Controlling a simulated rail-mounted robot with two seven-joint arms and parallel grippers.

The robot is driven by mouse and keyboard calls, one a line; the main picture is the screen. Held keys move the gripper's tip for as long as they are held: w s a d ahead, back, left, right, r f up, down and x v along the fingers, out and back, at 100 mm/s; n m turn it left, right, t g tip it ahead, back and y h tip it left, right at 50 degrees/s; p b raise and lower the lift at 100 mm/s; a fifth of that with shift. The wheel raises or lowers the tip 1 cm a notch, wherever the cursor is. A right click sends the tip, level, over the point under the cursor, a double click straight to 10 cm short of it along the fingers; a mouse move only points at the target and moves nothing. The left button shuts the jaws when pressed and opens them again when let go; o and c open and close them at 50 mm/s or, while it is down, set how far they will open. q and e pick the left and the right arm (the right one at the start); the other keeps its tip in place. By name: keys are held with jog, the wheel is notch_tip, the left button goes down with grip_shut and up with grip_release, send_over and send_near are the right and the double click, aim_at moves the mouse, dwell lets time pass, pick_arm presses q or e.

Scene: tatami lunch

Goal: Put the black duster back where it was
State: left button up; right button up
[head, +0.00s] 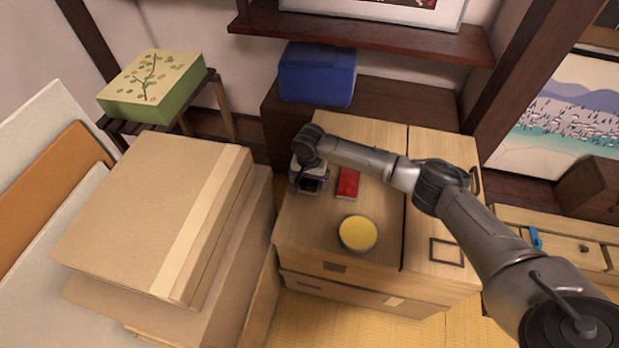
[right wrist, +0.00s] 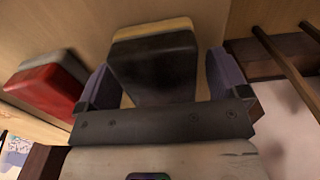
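The black duster (right wrist: 155,65), a dark block with a yellowish edge, lies between the fingers of my right gripper (right wrist: 165,80) in the right wrist view. Narrow strips of wood show between the duster and the fingers, so the gripper looks open around it. In the head view my right gripper (head: 310,186) points down at the left part of the wooden cabinet top (head: 310,222), left of a red duster (head: 348,184). There the gripper mostly hides the black duster. The red duster, with a grey side, also shows in the right wrist view (right wrist: 45,88). My left gripper is not in view.
A round yellow-topped container (head: 358,233) stands on the cabinet in front of the red duster. A blue box (head: 318,74) sits behind on a dark wooden unit. Stacked cardboard boxes (head: 150,215) stand close on the left. The cabinet's front left is clear.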

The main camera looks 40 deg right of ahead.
notch_tip(320, 180, up, 11)
jog(key=p, duration=0.5)
jog(key=shift+f, duration=0.1)
jog(key=shift+r+p, duration=0.45)
jog(key=shift+r, duration=0.35)
